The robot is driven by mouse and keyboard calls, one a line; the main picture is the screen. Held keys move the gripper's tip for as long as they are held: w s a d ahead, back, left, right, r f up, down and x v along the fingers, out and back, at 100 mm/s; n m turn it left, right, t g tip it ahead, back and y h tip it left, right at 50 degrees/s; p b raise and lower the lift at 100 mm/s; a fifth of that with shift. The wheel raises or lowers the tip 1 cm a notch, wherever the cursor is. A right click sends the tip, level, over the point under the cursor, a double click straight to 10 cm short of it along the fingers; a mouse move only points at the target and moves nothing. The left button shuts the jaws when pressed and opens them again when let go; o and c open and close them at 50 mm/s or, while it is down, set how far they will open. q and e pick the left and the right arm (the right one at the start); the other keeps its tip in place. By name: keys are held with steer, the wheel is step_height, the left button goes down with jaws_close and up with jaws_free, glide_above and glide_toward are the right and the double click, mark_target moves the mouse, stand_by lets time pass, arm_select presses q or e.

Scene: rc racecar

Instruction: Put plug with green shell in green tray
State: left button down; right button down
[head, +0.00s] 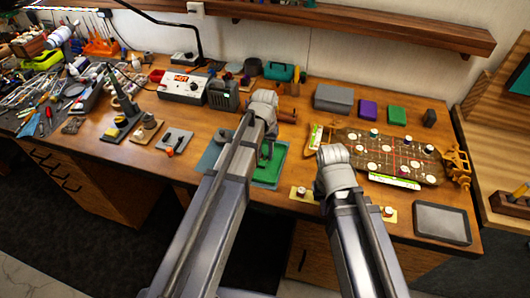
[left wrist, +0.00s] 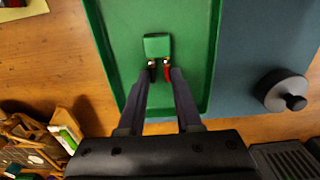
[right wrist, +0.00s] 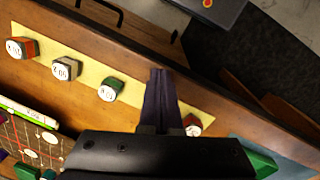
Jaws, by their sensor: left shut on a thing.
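The plug with green shell (left wrist: 157,45) shows in the left wrist view over the floor of the green tray (left wrist: 128,30), with red and dark leads at its near end. My left gripper (left wrist: 160,74) is shut on the plug's near end. I cannot tell whether the plug touches the tray floor. In the head view the green tray (head: 273,172) is partly hidden by my left arm. My right gripper (right wrist: 162,75) is shut and empty above the table's front edge, beside a yellow strip.
Several labelled blocks stand on the yellow strip (right wrist: 88,80). A blue-grey mat (left wrist: 250,30) lies beside the tray, with a dark round knobbed piece (left wrist: 284,90) on it. A patterned board (head: 395,158) and a grey tray (head: 442,222) are at the right. A wooden shelf (head: 330,22) hangs above.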

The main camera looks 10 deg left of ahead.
mark_target(265, 156)
arm_select(q)
steer(key=c, duration=0.6)
jaws_free()
steer(key=shift+r, duration=0.1)
arm_select(e)
steer(key=shift+r, duration=0.1)
arm_select(q)
step_height(265, 156, up, 12)
steer(key=p, duration=1.3)
steer(key=s+d+m, duration=0.1)
steer(key=s+d, duration=0.4)
steer(key=s, duration=0.3)
steer(key=s+d+m+y, duration=0.1)
steer(key=s+d+m, duration=0.1)
steer(key=s+d, duration=0.3)
steer(key=s, duration=0.3)
steer(key=shift+s+d, duration=0.15)
steer(key=shift+s, duration=0.25)
arm_select(e)
step_height(265, 156, up, 12)
arm_select(q)
step_height(265, 156, down, 6)
steer(key=b, duration=0.7)
arm_select(e)
step_height(265, 156, down, 6)
steer(key=shift+f, duration=0.2)
